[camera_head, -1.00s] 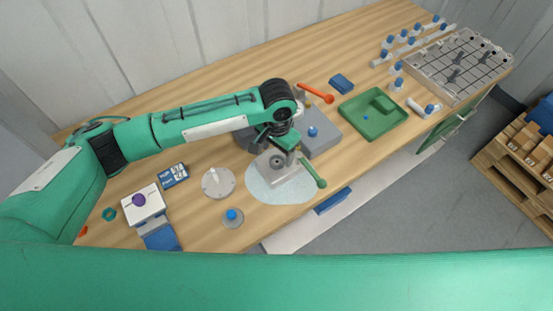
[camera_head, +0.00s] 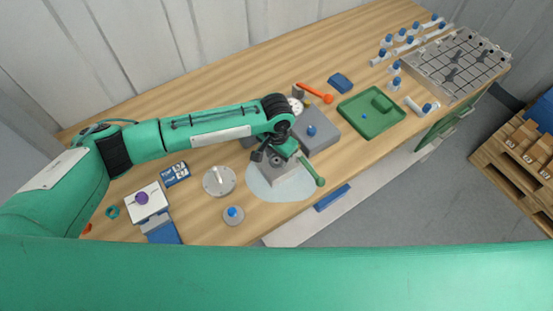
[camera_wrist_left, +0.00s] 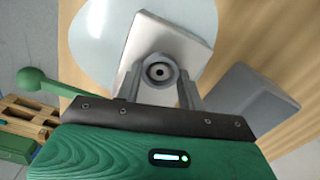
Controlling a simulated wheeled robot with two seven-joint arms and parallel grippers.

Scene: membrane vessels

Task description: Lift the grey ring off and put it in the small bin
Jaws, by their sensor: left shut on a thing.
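In the head view my left gripper (camera_head: 272,158) is low over a silver-grey block (camera_head: 290,172) on a pale blue round mat (camera_head: 262,192). In the left wrist view its two fingers (camera_wrist_left: 159,84) are shut on the sides of a small grey ring (camera_wrist_left: 158,70) with a dark centre hole. The ring is at the block (camera_wrist_left: 172,40); I cannot tell whether it touches it. A green lever with a round knob (camera_head: 320,181) sticks out beside the block. I cannot tell for sure which container is the small bin. My right gripper is not in view.
A grey box (camera_head: 322,128) with a blue knob stands just behind the block. A green tray (camera_head: 350,112) is to the right, near an orange-handled tool (camera_head: 316,92). A blue bin-like piece (camera_head: 332,198) is at the front edge.

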